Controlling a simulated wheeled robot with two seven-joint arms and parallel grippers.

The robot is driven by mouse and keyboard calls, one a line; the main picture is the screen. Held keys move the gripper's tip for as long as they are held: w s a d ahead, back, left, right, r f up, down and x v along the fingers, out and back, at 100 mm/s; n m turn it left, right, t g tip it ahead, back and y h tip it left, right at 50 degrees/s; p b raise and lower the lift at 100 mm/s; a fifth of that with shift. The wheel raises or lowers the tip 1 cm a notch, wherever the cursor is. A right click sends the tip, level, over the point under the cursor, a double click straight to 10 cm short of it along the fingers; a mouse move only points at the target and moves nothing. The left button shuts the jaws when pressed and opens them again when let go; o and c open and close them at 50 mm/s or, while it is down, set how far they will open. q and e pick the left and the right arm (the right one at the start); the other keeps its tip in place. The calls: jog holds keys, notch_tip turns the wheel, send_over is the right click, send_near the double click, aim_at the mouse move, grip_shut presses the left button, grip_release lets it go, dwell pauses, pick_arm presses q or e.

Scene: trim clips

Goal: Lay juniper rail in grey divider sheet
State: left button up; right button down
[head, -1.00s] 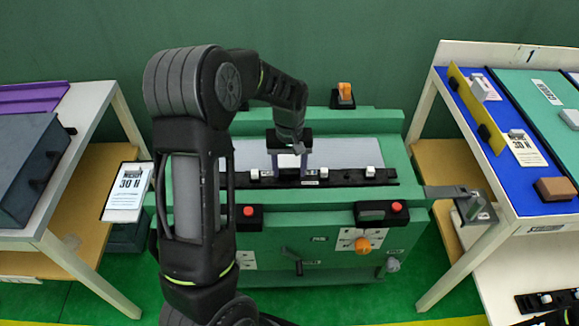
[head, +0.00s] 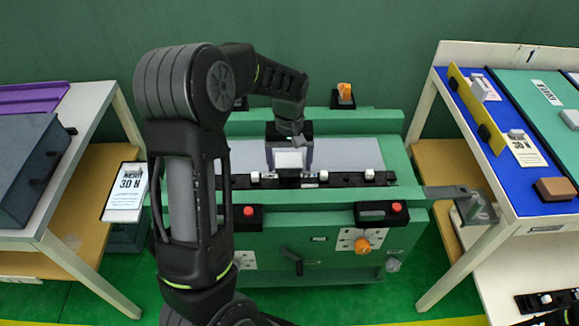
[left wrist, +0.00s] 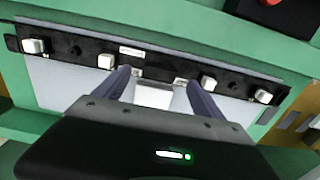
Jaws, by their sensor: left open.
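A long black rail (head: 345,180) with several white clips and a small white label lies along the near edge of a grey sheet (head: 350,150) on the green machine. I cannot read the label, so I cannot confirm that this is the juniper rail. My left gripper (head: 290,168) is over the middle of the rail, with its fingers spread. In the left wrist view, the gripper (left wrist: 157,77) points at the rail (left wrist: 150,61), one finger towards each side of the middle. The fingers hide part of the rail and sheet.
Orange switches (head: 344,91) stand behind the sheet, red buttons (head: 397,208) in front. A white-framed table (head: 445,60) with blue and green panels is on the right; another table (head: 85,110) is on the left.

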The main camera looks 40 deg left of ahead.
pick_arm(q)
notch_tip(320, 180, up, 5)
jog(key=shift+r, duration=0.2)
jog(key=shift+f, duration=0.1)
dwell(0.9)
